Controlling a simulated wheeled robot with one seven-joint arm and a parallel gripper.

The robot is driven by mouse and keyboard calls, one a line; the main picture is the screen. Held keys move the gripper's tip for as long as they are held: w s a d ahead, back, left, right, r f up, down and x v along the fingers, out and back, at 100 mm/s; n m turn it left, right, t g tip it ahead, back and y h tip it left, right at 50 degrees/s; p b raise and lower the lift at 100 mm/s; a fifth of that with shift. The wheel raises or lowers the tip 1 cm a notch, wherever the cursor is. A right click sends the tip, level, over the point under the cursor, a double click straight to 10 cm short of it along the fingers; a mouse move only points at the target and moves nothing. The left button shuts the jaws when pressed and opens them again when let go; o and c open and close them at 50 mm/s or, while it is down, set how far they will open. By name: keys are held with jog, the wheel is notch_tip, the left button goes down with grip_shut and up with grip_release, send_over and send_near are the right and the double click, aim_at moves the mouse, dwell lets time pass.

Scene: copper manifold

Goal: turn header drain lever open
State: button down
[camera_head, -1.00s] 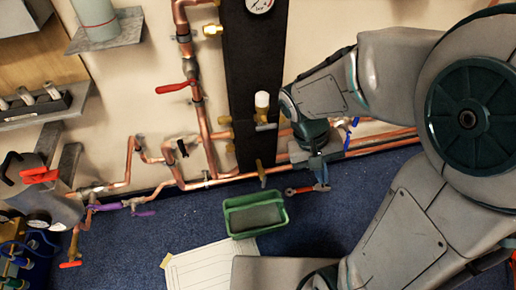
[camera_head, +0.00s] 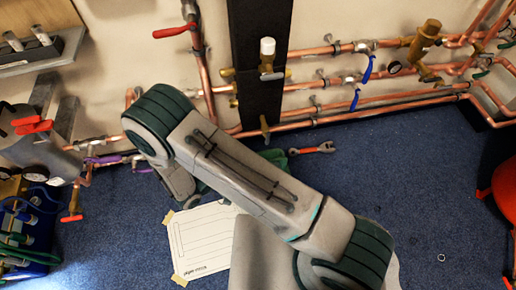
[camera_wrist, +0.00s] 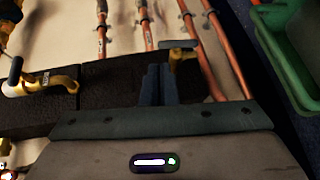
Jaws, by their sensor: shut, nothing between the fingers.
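A brass valve (camera_head: 264,127) sits at the foot of the dark upright board; I take it as the header drain. In the wrist view a brass valve with a dark lever handle (camera_wrist: 178,44) stands just beyond my fingertips; it looks like the same one. My gripper (camera_wrist: 160,70) is shut and empty, its dark fingers pointing at the board close to that handle. I cannot tell whether they touch it. In the head view my arm hides the gripper.
A second brass valve with a dark lever (camera_wrist: 42,85) is at left in the wrist view. A green tray (camera_wrist: 285,50) is at right. A red-handled wrench (camera_head: 313,149) and a paper sheet (camera_head: 205,240) lie on the blue floor. Copper pipes (camera_head: 375,105) run along the wall.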

aim_at(266, 143)
jog(key=s+a+f+n+t+y, duration=0.2)
jog(key=a+f+t+y, duration=0.1)
jog(key=a+f, duration=0.15)
jog(key=w+d+f+b, duration=0.2)
jog(key=w+d+b, duration=0.2)
jog(key=w+d, duration=0.5)
jog(key=shift+w+d, duration=0.25)
jog(key=shift+w+d+f+t+h+b, duration=0.1)
jog(key=shift+d+f+t+h+b, duration=0.2)
jog(key=shift+d+b, duration=0.25)
